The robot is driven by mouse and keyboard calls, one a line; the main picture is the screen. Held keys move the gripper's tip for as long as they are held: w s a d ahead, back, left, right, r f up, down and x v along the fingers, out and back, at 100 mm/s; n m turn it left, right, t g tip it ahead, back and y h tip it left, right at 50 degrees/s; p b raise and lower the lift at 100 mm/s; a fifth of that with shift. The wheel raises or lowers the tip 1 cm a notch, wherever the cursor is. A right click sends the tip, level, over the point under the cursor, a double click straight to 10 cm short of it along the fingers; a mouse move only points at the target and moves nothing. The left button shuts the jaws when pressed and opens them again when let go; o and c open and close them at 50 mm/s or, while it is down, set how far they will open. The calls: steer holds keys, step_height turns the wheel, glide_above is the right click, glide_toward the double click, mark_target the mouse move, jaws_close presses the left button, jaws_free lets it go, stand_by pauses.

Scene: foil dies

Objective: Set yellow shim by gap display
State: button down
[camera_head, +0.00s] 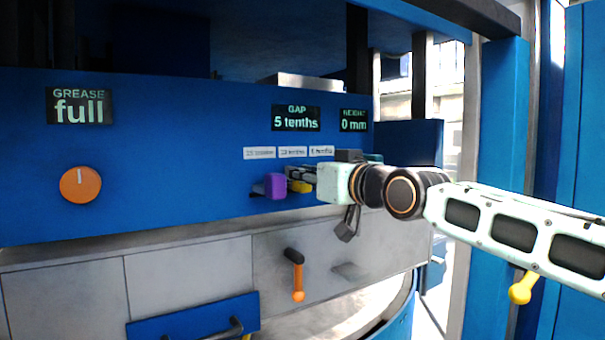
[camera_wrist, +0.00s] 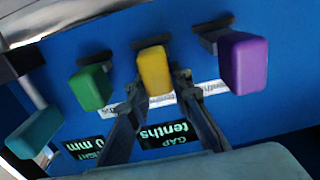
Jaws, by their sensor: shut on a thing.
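The yellow shim (camera_wrist: 154,70) sticks out from the blue panel in the wrist view, between a green block (camera_wrist: 90,88) and a purple block (camera_wrist: 242,62). My gripper (camera_wrist: 158,84) has a finger on each side of the yellow shim and is shut on it. In the head view the yellow shim (camera_head: 300,187) is partly covered by my gripper (camera_head: 302,174). The gap display (camera_head: 296,118) above reads "5 tenths". It also shows inverted in the wrist view (camera_wrist: 168,137). The purple block (camera_head: 275,185) sits just left of my gripper.
Small white labels (camera_head: 293,152) run above the blocks; their text is hard to read. A height display (camera_head: 354,120) reads "0 mm"; a grease display (camera_head: 80,105) reads "full". An orange knob (camera_head: 81,185) is at left. A black-and-orange lever (camera_head: 296,276) hangs below. A teal block (camera_wrist: 35,132) is beyond the green one.

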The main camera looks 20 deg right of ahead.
steer(key=shift+s+d+f+b, duration=0.1)
steer(key=shift+s+b, duration=0.15)
steer(key=shift+b, duration=0.05)
steer(key=s, duration=0.1)
steer(key=s+b, duration=0.1)
steer(key=shift+s+d, duration=0.2)
steer(key=shift+s, duration=0.1)
steer(key=c, duration=2.1)
jaws_free()
steer(key=o, duration=0.4)
steer(key=shift+s, duration=0.2)
steer(key=shift+w, duration=0.1)
